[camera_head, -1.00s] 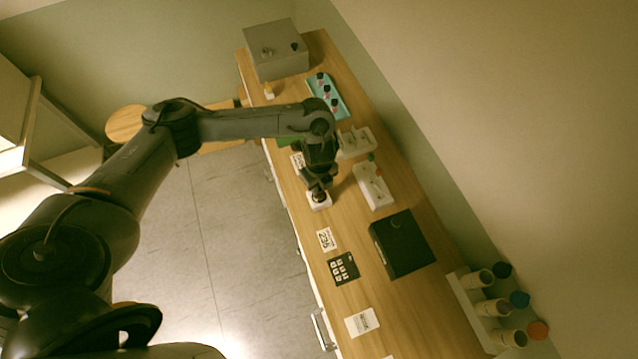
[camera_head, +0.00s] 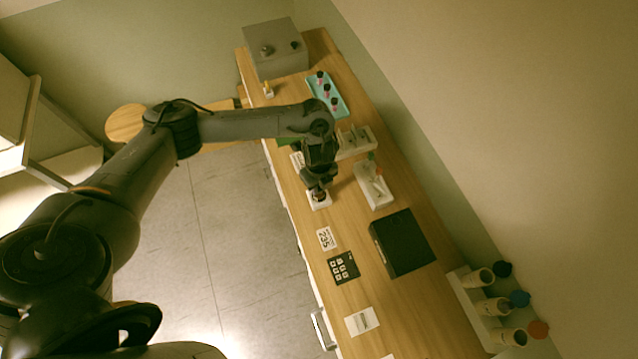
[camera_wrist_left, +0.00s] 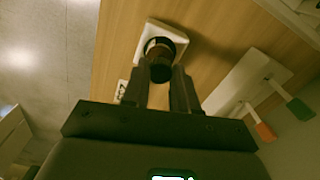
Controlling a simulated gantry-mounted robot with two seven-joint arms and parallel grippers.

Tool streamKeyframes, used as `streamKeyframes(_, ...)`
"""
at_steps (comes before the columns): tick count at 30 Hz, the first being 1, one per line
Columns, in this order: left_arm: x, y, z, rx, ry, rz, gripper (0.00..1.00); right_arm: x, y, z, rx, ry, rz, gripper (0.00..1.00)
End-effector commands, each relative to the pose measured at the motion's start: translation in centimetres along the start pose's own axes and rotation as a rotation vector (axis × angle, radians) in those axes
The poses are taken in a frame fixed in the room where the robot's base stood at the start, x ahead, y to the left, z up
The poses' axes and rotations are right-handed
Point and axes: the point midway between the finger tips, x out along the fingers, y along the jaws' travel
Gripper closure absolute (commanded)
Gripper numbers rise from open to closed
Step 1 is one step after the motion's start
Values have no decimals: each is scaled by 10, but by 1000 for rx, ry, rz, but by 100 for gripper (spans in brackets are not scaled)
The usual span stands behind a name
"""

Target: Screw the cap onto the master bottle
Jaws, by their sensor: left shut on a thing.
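My left gripper (camera_head: 319,187) is over the small white stand (camera_head: 321,204) near the bench's front edge. In the left wrist view its two fingers (camera_wrist_left: 162,80) are shut on a dark round cap (camera_wrist_left: 161,71). The master bottle (camera_wrist_left: 160,46) stands on the white stand (camera_wrist_left: 146,32), in line with the cap. The cap and fingers hide part of the bottle, so I cannot tell whether the cap's thread is engaged. My right gripper is not in view.
A white holder (camera_head: 373,188) with a green and an orange piece stands right of the stand. A black box (camera_head: 403,243) is nearer, and a teal tray (camera_head: 341,108) with small bottles is farther back. A rack (camera_head: 470,309) of cups stands at lower right.

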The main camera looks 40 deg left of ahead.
Motion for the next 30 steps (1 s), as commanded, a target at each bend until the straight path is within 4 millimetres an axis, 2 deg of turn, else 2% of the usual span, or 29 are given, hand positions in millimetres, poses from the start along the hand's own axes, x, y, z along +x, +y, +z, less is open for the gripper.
streamKeyframes(30,6,1,0,0,-1,1,100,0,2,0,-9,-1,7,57)
